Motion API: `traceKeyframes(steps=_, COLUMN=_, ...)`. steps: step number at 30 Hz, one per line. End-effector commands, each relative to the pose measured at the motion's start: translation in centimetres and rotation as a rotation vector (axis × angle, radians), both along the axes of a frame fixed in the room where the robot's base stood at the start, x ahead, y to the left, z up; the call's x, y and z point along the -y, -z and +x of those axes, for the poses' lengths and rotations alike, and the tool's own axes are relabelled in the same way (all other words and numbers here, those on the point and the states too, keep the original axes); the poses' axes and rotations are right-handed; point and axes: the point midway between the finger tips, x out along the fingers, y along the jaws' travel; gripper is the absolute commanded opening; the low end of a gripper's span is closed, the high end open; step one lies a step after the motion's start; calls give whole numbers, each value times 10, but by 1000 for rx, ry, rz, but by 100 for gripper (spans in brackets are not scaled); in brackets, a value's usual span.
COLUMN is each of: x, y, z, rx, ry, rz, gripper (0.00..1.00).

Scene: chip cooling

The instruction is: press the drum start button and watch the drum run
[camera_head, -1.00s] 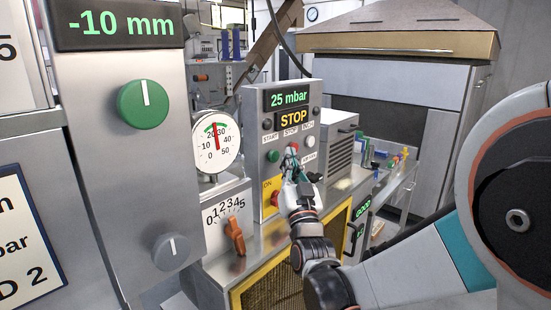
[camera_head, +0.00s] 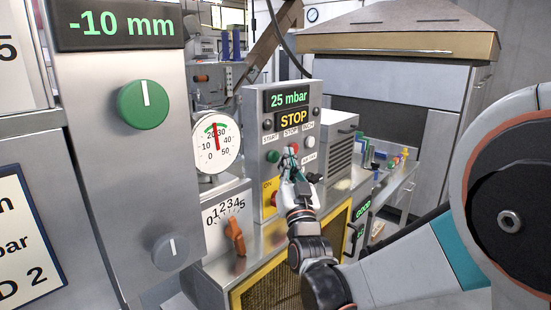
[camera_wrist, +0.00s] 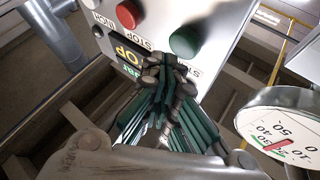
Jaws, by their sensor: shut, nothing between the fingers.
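The control panel (camera_head: 262,160) stands upright and carries a green START button (camera_head: 272,157), a red STOP button and a white button (camera_head: 309,142). Its display (camera_head: 291,119) reads 25 mbar above STOP. My gripper (camera_head: 290,154) is shut and empty in front of the panel, just right of the green button. In the wrist view my gripper (camera_wrist: 166,62) has its tips just below the green button (camera_wrist: 187,41), seemingly apart from it. The red button (camera_wrist: 129,14) is to its left. In the head view my gripper mostly hides the red button.
A dial gauge (camera_head: 216,143) stands left of the panel, with an orange selector knob (camera_head: 235,237) below it. A nearer panel with a green knob (camera_head: 144,104) reads -10 mm. A grey vented box (camera_head: 341,150) and a side table (camera_head: 397,182) lie to the right.

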Motion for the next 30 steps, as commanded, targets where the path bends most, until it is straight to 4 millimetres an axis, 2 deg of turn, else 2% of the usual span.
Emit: traceKeyframes(steps=30, x=-7, y=0, z=5, rx=0, ry=0, rz=0, gripper=0)
